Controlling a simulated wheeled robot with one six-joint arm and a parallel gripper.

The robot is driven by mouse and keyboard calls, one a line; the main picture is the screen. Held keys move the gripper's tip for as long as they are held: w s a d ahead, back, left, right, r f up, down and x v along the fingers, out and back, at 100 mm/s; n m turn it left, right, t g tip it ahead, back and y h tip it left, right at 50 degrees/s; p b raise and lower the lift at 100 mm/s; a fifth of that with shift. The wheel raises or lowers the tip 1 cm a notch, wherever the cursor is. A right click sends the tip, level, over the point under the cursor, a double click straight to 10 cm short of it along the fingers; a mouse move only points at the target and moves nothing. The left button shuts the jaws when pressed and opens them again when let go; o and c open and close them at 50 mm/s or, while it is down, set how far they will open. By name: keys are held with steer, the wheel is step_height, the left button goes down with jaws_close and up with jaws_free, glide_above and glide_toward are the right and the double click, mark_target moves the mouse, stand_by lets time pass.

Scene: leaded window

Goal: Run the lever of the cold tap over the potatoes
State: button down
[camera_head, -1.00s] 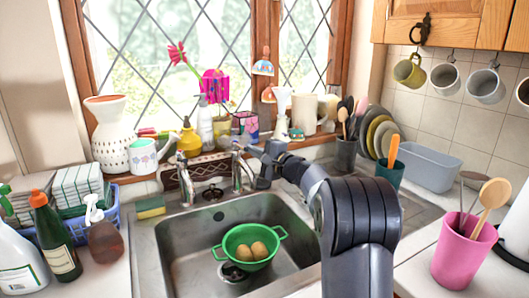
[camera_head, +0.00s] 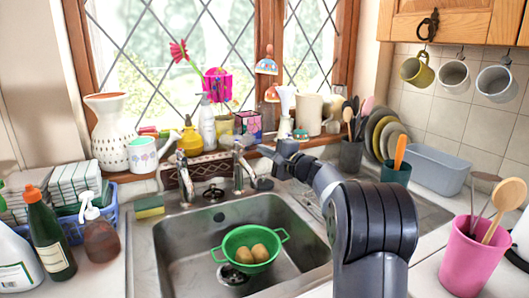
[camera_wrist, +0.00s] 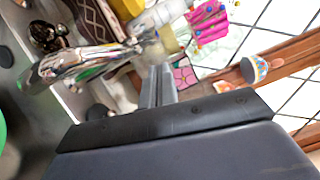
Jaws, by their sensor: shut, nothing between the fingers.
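Two chrome taps stand behind the steel sink (camera_head: 185,262): a left tap (camera_head: 184,180) and a right tap (camera_head: 238,178). I cannot read a hot or cold mark on either. The green colander (camera_head: 228,246) with potatoes (camera_head: 259,252) sits in the sink, nearer the right tap. My gripper (camera_head: 262,151) is just right of the right tap's top, at about lever height. In the wrist view my gripper (camera_wrist: 158,72) has its fingers together and empty. A chrome tap (camera_wrist: 75,64) lies left of the fingertips there; contact with its lever cannot be told.
A sponge (camera_head: 149,206) lies left of the sink. A teal utensil pot (camera_head: 396,172) and a grey tub (camera_head: 438,170) stand right.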

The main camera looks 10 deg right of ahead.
steer(key=b+v, duration=0.1)
steer(key=v, duration=0.9)
steer(key=shift+s, duration=0.15)
steer(key=shift+f, duration=0.1)
steer(key=w+a+r+p, duration=0.1)
steer(key=w+a+p, duration=0.2)
steer(key=w+a, duration=0.5)
steer(key=shift+w+r+p, duration=0.15)
steer(key=shift+w+p, duration=0.1)
steer(key=shift+p, duration=0.05)
